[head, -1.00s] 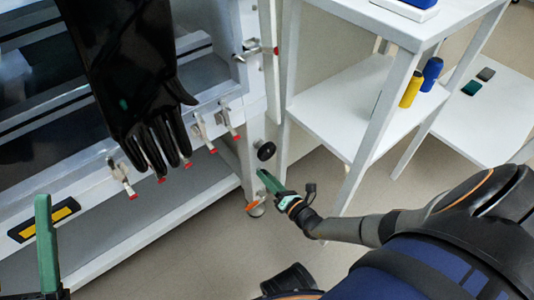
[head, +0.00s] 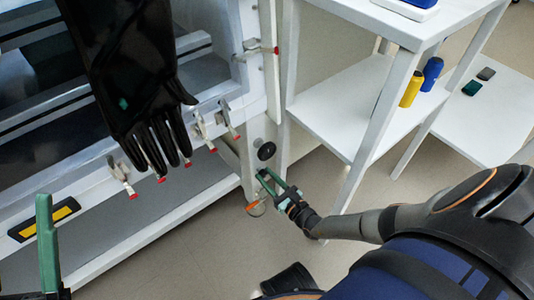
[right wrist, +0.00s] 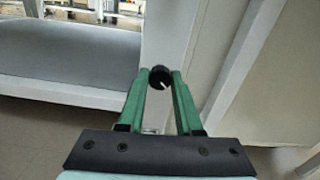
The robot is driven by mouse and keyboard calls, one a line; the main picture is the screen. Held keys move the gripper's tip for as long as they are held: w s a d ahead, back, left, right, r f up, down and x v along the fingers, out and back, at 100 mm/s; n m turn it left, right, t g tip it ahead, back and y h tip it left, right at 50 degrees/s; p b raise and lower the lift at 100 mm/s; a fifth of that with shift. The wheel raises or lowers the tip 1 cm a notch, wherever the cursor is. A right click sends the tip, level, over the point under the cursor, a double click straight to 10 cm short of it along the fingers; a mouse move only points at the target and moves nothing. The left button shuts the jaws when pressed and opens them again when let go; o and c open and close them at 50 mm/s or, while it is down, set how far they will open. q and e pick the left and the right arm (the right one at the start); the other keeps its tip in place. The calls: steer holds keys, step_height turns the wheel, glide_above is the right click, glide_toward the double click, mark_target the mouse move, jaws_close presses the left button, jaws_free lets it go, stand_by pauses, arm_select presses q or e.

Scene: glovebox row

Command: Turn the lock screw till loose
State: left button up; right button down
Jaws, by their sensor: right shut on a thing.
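The lock screw is a small black knob with a white mark (right wrist: 159,77), seen in the right wrist view between the green fingertips. My right gripper (head: 262,174) is shut on it, beside the white leg at the corner of the glovebox frame; it also shows in the right wrist view (right wrist: 159,73). In the head view the fingers hide the gripped spot. A round black knob (head: 266,151) shows just above the fingertips there; I cannot tell whether it is the same one. My left gripper (head: 46,240) shows only one upright green finger at the lower left edge.
A black glove (head: 125,75) hangs over the glovebox front. Several red-tipped clamps (head: 202,132) line its lower edge. A white shelf (head: 345,110) with a yellow cylinder (head: 411,90) and a blue one (head: 432,73) stands close right of my right gripper. An orange piece (head: 252,205) sits below the fingertips.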

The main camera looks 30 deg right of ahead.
steer(key=n, duration=1.3)
steer(key=shift+f+n, duration=0.1)
steer(key=shift+n, duration=0.3)
steer(key=n, duration=0.6)
steer(key=n+p, duration=0.1)
steer(key=n, duration=0.5)
steer(key=shift+s, duration=0.1)
steer(key=shift+n, duration=0.3)
steer(key=c, duration=0.6)
jaws_free()
